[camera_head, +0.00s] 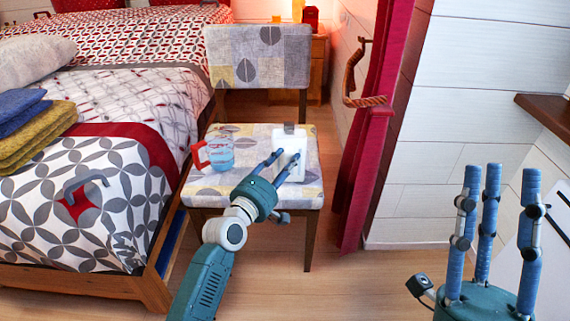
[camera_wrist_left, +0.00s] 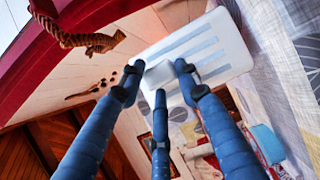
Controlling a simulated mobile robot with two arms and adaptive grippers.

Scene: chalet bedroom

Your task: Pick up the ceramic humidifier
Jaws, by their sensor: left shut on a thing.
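The ceramic humidifier appears to be the white, box-like object with a grey top (camera_head: 297,146) at the right of the patterned chair seat. My left gripper (camera_head: 279,162) reaches it from the front, with its fingers against it. In the left wrist view the white body (camera_wrist_left: 207,42) with pale blue-grey stripes lies just beyond the fingertips (camera_wrist_left: 158,82), which are shut on it. I cannot tell whether it is clear of the seat. My right gripper (camera_head: 498,200) has its fingers upright and apart, holding nothing, at the right.
The bed (camera_head: 100,190) with folded towels (camera_head: 35,130) is at left. A red curtain (camera_head: 372,130) and wall are at right. Wooden floor is clear in front.

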